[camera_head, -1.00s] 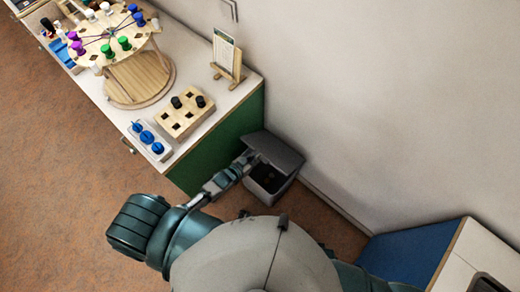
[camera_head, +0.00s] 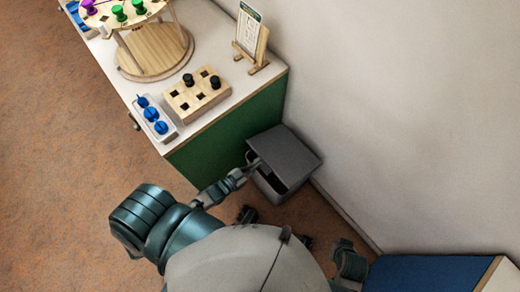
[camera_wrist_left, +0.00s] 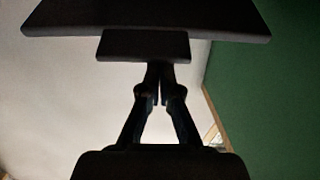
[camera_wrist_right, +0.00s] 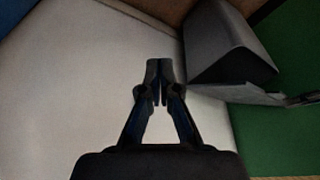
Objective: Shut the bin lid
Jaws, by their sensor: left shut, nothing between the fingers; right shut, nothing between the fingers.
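The grey bin (camera_head: 267,188) stands on the floor against the wall, at the end of the green cabinet. Its dark grey lid (camera_head: 285,150) is tilted partly open, with a dark gap along the front edge. My left gripper (camera_head: 254,165) is shut and empty at the lid's front left edge. In the left wrist view, the left fingertips (camera_wrist_left: 160,66) are at the tab (camera_wrist_left: 143,46) under the dark lid (camera_wrist_left: 145,15); whether they touch is unclear. My right gripper (camera_wrist_right: 160,68) is shut and empty, apart from the bin (camera_wrist_right: 222,45), which shows at the upper right there.
The green cabinet (camera_head: 235,125) is close to the bin's left, and the wall (camera_head: 400,120) is behind it. On the cabinet top are a wooden peg block (camera_head: 197,94) and a tray of blue knobs (camera_head: 154,117). A blue cabinet (camera_head: 425,275) stands at lower right.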

